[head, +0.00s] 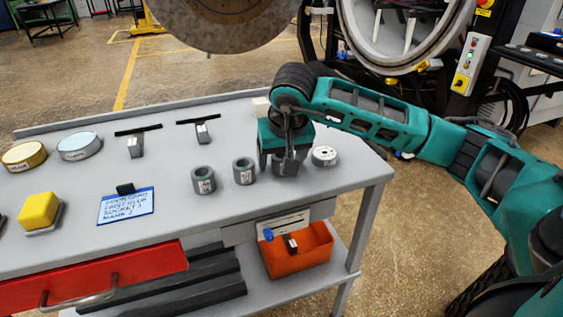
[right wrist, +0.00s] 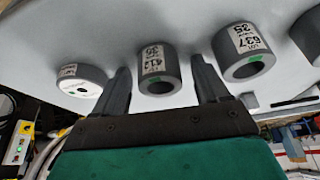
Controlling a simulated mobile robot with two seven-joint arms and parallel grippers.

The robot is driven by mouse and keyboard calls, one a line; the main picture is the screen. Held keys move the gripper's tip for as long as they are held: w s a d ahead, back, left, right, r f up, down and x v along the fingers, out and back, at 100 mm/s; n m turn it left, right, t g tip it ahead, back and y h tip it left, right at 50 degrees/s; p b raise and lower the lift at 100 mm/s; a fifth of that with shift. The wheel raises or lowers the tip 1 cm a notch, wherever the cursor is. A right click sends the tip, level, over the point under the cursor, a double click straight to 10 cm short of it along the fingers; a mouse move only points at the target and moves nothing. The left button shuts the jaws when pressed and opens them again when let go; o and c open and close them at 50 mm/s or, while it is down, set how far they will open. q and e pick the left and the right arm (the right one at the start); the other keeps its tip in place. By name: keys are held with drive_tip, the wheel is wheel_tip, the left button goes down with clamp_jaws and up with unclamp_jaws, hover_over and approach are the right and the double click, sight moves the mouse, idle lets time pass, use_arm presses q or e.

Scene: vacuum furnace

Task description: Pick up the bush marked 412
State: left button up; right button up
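The bush marked 412 (right wrist: 157,72) is a dark grey hollow cylinder with a white label and a green dot, standing on the table. My right gripper (right wrist: 160,66) is open, with one finger on each side of this bush; gaps show between bush and fingers. In the head view my right gripper (head: 287,168) points down at the table and hides most or all of this bush. A similar bush marked 637 (right wrist: 240,42) stands beside it. My left gripper is not in view.
The grey table (head: 330,184) also holds another grey bush (head: 203,180), a white-topped disc (head: 325,156) right of the gripper, a yellow block (head: 39,210) and a blue-edged note (head: 126,206). An orange bin (head: 298,255) sits below. The furnace door (head: 225,25) hangs behind.

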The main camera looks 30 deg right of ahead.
drive_tip(key=c, duration=1.2)
drive_tip(key=shift+c, duration=0.4)
drive_tip(key=shift+r, duration=0.2)
